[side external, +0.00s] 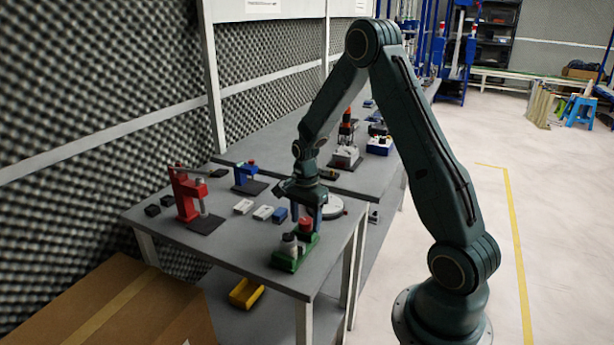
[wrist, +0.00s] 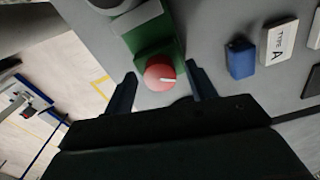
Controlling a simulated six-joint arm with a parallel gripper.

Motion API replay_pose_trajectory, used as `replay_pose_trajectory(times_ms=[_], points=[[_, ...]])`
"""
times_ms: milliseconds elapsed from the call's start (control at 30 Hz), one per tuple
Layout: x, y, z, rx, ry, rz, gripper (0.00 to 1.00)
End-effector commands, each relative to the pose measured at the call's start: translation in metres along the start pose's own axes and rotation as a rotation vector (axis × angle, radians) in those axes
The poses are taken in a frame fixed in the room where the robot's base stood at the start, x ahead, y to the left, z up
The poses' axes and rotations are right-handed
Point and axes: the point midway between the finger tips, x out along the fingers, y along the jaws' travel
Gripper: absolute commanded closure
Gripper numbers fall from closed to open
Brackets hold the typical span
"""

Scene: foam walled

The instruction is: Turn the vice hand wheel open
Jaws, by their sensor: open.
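The green vice (side external: 287,262) stands near the front right corner of the grey table, with a grey cylindrical part (side external: 288,246) at it. Its red hand wheel (side external: 305,223) is at the end near my gripper. In the wrist view the red wheel (wrist: 158,76) shows a white mark pointing right, and the green body (wrist: 152,40) lies behind it. My gripper (side external: 306,226) points down at the wheel. In the wrist view my gripper (wrist: 160,70) is open, with one finger on each side of the wheel. Gaps show between the fingers and the wheel.
A blue block (wrist: 241,58) and white labelled blocks (wrist: 280,43) lie right of the wheel in the wrist view. A red press (side external: 186,192) and a smaller blue press (side external: 246,175) stand farther left. A yellow bin (side external: 246,292) sits below the table top.

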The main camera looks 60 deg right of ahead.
Motion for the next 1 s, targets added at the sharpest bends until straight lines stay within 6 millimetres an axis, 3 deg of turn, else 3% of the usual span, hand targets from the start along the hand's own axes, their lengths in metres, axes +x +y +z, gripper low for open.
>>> replay_pose_trajectory(times_ms=[67,300,667,1000], points=[[-0.0002,0.0,0.0,0.0,0.0,0.0,0.46],[-0.0004,-0.0001,-0.0001,0.0,0.0,0.0,0.89],[-0.0006,-0.0002,-0.0001,-0.038,0.0,0.0,0.89],[-0.0004,-0.0004,-0.0001,-0.221,0.001,0.001,0.89]])
